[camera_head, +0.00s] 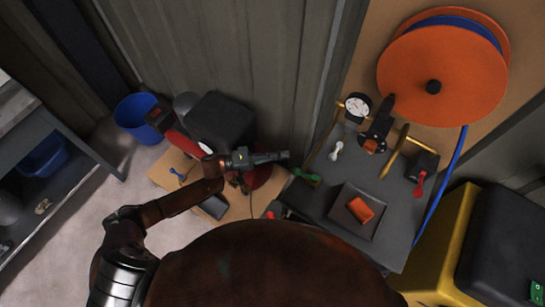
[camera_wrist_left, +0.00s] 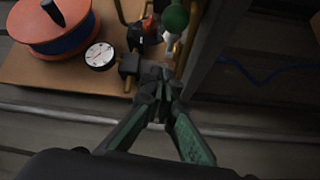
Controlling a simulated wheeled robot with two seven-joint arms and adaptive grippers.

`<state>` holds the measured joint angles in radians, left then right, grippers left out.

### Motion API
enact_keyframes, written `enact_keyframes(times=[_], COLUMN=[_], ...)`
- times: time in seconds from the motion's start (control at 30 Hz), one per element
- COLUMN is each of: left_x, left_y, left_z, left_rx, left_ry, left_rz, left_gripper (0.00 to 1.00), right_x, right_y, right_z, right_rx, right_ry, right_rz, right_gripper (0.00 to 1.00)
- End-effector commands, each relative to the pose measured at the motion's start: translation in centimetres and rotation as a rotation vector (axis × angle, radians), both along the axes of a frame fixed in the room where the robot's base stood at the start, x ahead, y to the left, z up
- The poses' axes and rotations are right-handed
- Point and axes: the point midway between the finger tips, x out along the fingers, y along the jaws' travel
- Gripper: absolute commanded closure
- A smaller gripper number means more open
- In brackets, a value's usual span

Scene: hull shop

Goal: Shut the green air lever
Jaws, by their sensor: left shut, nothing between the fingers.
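The green air lever (camera_head: 307,176) stands at the left edge of the dark panel bench in the head view. In the left wrist view its round green knob (camera_wrist_left: 176,18) shows at the top, just beyond the fingers. My left gripper (camera_head: 286,155) comes in from the left, its tips just left of and above the lever in the picture. In the wrist view its fingertips (camera_wrist_left: 160,78) are together and empty. They look apart from the knob, but the exact gap is hard to judge. My right gripper is in neither view.
A white lever (camera_head: 336,150), a pressure gauge (camera_head: 358,107) and a red lever (camera_head: 419,187) are on the same bench. A tray (camera_head: 341,214) holds an orange block (camera_head: 360,209). An orange hose reel (camera_head: 443,75) is behind. A corrugated wall (camera_head: 240,50) stands behind my arm.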

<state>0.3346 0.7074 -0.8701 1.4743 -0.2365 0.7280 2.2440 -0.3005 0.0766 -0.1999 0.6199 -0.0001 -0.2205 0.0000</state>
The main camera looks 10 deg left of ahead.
Motion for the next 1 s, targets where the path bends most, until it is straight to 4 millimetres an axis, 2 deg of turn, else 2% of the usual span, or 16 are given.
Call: enact_keyframes(times=[0.1,0.2,0.3,0.5,1.0], left_x=[0.8,1.1,-0.8,-2.4,-2.8], left_y=[-2.5,-4.1,-3.6,-3.6,-3.8], left_z=[0.2,0.1,-0.3,-0.5,-0.5], left_rx=[-0.002,0.0,0.002,0.001,0.001], left_ry=[-0.002,0.001,0.004,0.002,0.001], left_rz=[0.0,0.0,0.002,0.001,0.004], left_gripper=[1.0,1.0,1.0,1.0,1.0], right_x=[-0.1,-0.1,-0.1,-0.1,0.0], right_y=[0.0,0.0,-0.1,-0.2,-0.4], right_z=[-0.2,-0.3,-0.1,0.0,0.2], right_rx=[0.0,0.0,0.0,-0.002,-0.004], right_ry=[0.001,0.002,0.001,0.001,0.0], right_rz=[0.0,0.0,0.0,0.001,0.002], right_gripper=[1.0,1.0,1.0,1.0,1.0])
